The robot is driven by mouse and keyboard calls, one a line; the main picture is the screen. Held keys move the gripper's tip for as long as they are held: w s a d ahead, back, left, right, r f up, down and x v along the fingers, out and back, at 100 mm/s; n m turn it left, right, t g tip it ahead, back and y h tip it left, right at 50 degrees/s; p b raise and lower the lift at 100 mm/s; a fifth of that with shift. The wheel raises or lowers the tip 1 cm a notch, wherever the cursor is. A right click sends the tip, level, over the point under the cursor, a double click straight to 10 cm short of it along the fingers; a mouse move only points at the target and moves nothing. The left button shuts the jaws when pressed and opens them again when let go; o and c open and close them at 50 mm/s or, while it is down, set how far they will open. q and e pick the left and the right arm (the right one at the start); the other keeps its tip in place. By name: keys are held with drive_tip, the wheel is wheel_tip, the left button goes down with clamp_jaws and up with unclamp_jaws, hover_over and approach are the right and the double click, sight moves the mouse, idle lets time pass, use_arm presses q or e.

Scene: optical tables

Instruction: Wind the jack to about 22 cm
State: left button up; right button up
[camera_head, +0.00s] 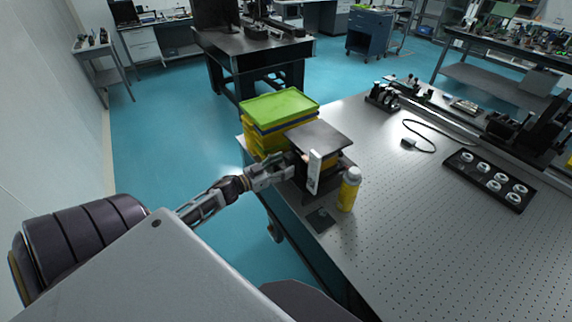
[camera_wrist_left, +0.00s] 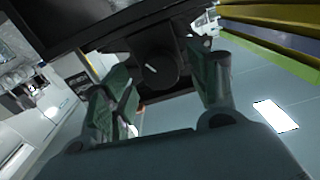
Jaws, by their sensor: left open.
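The jack stands near the left edge of the perforated optical table, its flat black top plate (camera_head: 322,136) raised above its dark body. A white upright scale (camera_head: 314,172) stands at its front; its marks are too small to read. My left gripper (camera_head: 290,166) is at the jack's left side, below the top plate. In the left wrist view, a round dark knob (camera_wrist_left: 158,70) with a light mark lies between the spread fingers of my left gripper (camera_wrist_left: 162,82). The fingers look apart from the knob. My right gripper is not in view.
Stacked yellow crates (camera_head: 262,138) with a green tray (camera_head: 280,105) on top stand just behind the jack. A yellow bottle (camera_head: 348,191) and a small dark plate (camera_head: 321,219) are in front. A black holder with several discs (camera_head: 489,181) lies right. The table middle is mostly clear.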

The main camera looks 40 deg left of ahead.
use_arm(q)
drive_tip(key=shift+x, duration=0.8)
drive_tip(key=c, duration=1)
drive_tip(key=shift+m, duration=0.5)
